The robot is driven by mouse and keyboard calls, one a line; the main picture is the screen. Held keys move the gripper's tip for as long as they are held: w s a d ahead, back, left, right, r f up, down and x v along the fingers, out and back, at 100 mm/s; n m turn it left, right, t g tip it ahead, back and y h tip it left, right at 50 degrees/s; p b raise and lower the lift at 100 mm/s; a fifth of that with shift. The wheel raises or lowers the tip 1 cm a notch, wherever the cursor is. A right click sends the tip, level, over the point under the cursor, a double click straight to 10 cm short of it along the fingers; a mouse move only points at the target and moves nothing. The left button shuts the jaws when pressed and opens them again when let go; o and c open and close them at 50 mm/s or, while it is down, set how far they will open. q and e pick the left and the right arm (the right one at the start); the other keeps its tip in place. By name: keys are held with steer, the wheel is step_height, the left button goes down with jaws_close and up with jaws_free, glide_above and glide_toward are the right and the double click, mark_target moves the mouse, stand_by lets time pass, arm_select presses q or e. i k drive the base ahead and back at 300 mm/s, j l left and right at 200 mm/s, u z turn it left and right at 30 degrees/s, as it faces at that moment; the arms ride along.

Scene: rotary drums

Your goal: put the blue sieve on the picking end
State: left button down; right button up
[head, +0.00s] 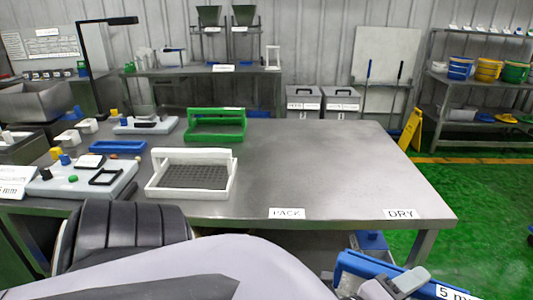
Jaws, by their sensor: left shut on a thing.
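A blue sieve (362,265) is in the bottom right corner of the head view, in front of the table's near edge. Only part of its blue frame shows, with a white label starting "5 m"; the rest is cut off by the picture's lower edge. My left gripper (393,285) is shut on this frame. My left arm reaches across the bottom of the view from the left. My right gripper is not in view. No label in view reads as the picking end; the steel table (330,165) bears the labels PACK (287,213) and DRY (404,214).
A white sieve (165,190) and a green sieve (190,135) stand on the table's left half. Farther left are a blue tray (118,146), grey stands and small coloured pieces. The table's middle and right are clear. A yellow floor sign (411,129) stands behind its right end.

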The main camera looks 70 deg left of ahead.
mark_target(309, 180)
steer(key=u, duration=2.05)
steer(key=i+l, duration=0.05)
